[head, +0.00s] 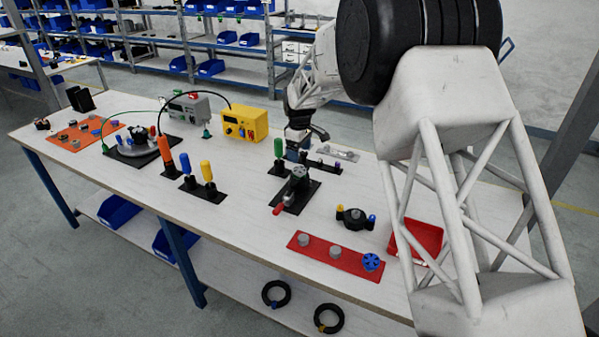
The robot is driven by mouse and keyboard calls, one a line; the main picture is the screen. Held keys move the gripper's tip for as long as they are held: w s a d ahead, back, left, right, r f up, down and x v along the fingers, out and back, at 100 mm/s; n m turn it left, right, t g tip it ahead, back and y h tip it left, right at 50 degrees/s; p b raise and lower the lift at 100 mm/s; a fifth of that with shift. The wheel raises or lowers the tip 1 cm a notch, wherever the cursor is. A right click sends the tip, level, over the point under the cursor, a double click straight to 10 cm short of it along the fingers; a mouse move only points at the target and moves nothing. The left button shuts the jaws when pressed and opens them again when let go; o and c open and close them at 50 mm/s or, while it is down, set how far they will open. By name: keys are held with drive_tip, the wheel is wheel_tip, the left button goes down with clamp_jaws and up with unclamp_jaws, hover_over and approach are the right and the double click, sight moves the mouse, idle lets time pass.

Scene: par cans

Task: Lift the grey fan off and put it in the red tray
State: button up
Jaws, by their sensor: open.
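My gripper (299,146) is open, pointing down over the back middle of the bench, just behind a dark fixture with a red-tipped handle (293,190). I cannot tell whether its fingers touch anything. No grey fan can be made out clearly. A red plate (318,258) near the front edge bears two short grey round pieces (335,252) and a blue fan-shaped piece (372,262). The red tray (420,237) lies at the right and looks empty where it shows; my arm hides part of it.
Upright yellow and blue handles (207,171), an orange handle (165,150) and a yellow box (245,123) stand left of my gripper. Black rings (276,293) lie below the front edge.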

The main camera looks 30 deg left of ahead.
sight(299, 170)
drive_tip(key=shift+f, duration=0.1)
drive_tip(key=shift+f, duration=1.25)
drive_tip(key=shift+w+f, duration=0.15)
drive_tip(key=shift+f, duration=2.4)
drive_tip(key=shift+c, duration=0.2)
drive_tip(key=c, duration=1)
